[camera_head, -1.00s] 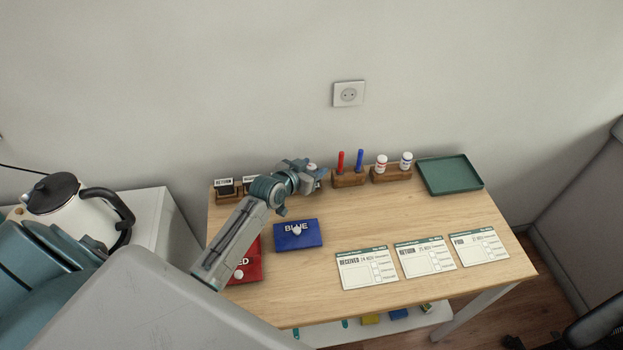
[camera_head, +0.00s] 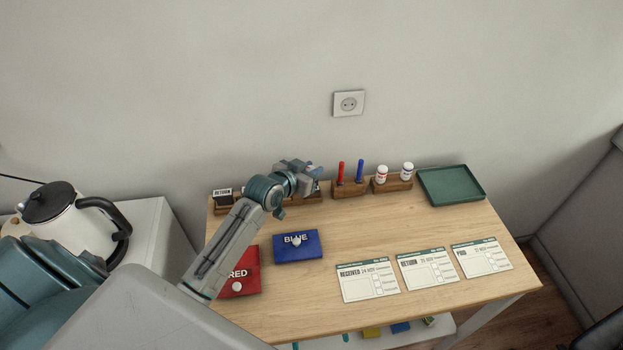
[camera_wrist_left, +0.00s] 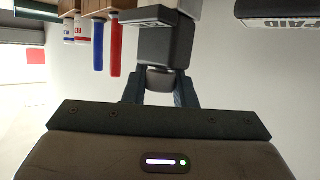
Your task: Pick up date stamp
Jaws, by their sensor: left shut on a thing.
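My left gripper (camera_head: 315,173) is at the back of the table, above the right end of the wooden stamp rack (camera_head: 226,209). In the left wrist view its two blue fingers (camera_wrist_left: 159,90) are shut on the knob of a dark stamp (camera_wrist_left: 165,45), which I take to be the date stamp. Its label is too small and steep to read. The head view hides most of it behind the gripper. A RETURN stamp (camera_head: 222,193) stands at the rack's left end. A PAID stamp (camera_wrist_left: 286,22) shows in the left wrist view. My right gripper is out of view.
Right of the gripper stand a marker block (camera_head: 350,191) with red and blue markers and a block (camera_head: 392,185) with two small bottles. A green tray (camera_head: 451,186) lies back right. Red (camera_head: 240,277) and blue (camera_head: 298,249) pads and several cards (camera_head: 367,284) lie in front.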

